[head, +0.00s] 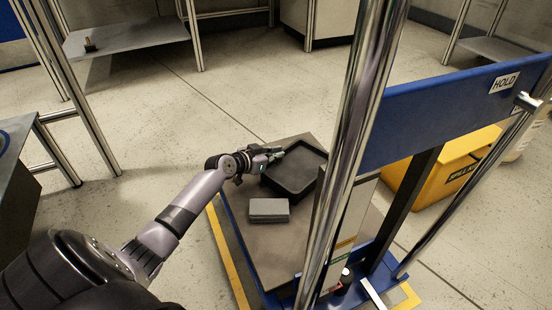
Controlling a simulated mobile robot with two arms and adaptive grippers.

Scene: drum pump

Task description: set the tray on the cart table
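The tray (311,157) is black, shallow and rectangular, with a raised rim. It appears level over the far part of the grey cart table (258,246), and I cannot tell whether it rests on it or is slightly above. My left gripper (277,153) is at the tray's far left corner, at the rim. Its fingers are too small to tell whether they are shut on the rim. A chrome post hides part of the tray's right side. My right gripper is not in view.
A grey block (269,210) lies on the cart table nearer than the tray. Chrome posts and a blue panel (450,112) marked HOLD stand on the right. A yellow spill bin (425,188) is behind them. Open floor lies left of the cart.

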